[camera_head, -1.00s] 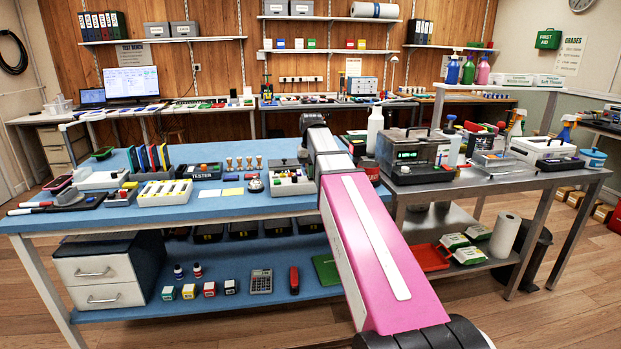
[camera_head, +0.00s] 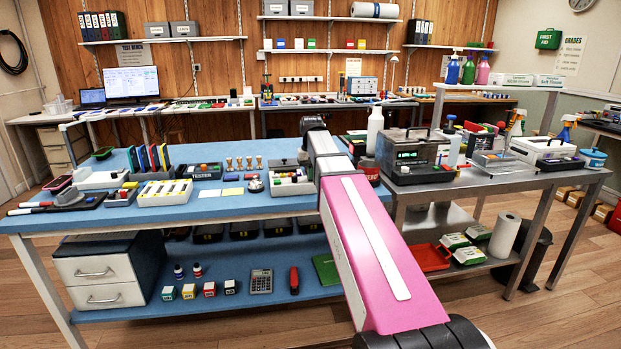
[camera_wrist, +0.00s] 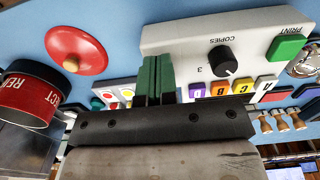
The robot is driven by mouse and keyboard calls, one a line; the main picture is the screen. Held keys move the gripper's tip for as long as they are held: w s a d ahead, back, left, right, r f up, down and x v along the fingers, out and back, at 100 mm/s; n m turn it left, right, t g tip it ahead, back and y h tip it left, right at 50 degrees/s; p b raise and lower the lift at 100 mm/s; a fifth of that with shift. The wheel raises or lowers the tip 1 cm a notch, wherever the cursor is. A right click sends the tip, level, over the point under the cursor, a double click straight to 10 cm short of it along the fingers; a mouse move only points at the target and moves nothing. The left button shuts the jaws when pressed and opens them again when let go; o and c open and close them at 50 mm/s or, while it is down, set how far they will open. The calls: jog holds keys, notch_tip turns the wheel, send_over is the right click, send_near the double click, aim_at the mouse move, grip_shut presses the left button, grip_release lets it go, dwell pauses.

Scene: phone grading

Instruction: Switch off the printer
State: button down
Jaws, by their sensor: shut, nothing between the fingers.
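The printer (camera_wrist: 190,38) is a white console marked COPIES and PRINT, with a black knob (camera_wrist: 222,60), a green button (camera_wrist: 286,47) and a row of coloured lettered keys (camera_wrist: 220,88). In the head view the printer (camera_head: 290,189) stands on the blue bench, its right end behind my arm. My gripper (camera_wrist: 154,58) is shut and empty, its green-padded fingers beside the console's left end in the wrist view. I cannot tell if they touch it. No power switch is clearly visible; the fingers hide part of that end.
In the wrist view, a red disc with a knob (camera_wrist: 76,50) and a dark red REJECT container (camera_wrist: 30,95) lie left of my fingers. A small panel with coloured buttons (camera_wrist: 112,97) shows behind them. A bell (camera_head: 253,186) and wooden-handled stamps (camera_head: 245,162) are near the printer.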

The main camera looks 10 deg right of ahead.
notch_tip(320, 180, up, 7)
dwell(0.9)
